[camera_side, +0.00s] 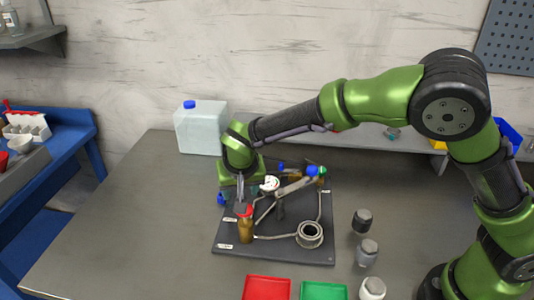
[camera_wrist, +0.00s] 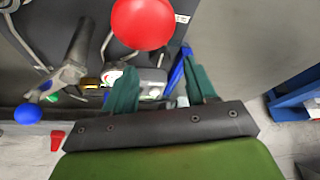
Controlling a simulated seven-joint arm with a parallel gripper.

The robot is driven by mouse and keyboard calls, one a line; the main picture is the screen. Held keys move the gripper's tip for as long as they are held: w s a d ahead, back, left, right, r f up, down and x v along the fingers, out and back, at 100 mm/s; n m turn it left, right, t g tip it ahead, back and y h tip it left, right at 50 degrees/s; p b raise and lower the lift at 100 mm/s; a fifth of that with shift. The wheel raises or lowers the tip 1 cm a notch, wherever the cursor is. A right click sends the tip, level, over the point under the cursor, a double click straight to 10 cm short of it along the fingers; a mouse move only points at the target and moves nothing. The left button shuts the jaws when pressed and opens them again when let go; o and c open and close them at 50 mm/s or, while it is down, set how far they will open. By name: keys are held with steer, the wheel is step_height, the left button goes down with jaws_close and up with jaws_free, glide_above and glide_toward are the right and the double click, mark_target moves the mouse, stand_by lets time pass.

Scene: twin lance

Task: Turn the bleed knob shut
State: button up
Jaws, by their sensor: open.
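A dark board (camera_side: 280,250) on the bench carries pipes and valves. A red round knob (camera_side: 243,210) tops a brass-coloured cylinder (camera_side: 246,229) at the board's front left. The red knob looks large in the wrist view (camera_wrist: 142,22), beyond my fingertips. A blue knob (camera_side: 312,171) sits on a grey lever, and a blue ball shows in the wrist view (camera_wrist: 27,113). I cannot tell which knob is the bleed knob. My gripper (camera_side: 240,188) is over the board's left side, behind the red knob. In the wrist view its green fingers (camera_wrist: 161,72) are spread apart, with nothing held.
A translucent jug (camera_side: 201,128) stands behind the board. Several dark and pale jars, one grey (camera_side: 367,252), stand to the right. A red tray (camera_side: 266,288) and a green tray (camera_side: 323,291) lie in front. The bench is clear at the left.

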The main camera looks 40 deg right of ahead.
steer(key=v, duration=1.3)
steer(key=shift+s+r, duration=0.2)
steer(key=s+d+r+t+y, duration=0.1)
steer(key=s+d+y, duration=0.1)
steer(key=s+d, duration=0.7)
steer(key=s+d+r+t+y, duration=0.1)
steer(key=s+d+r+t, duration=0.1)
steer(key=s+d, duration=0.7)
steer(key=shift+s+d+r+n+y, duration=0.2)
steer(key=shift+d+r+n+y, duration=0.15)
steer(key=shift+d, duration=0.3)
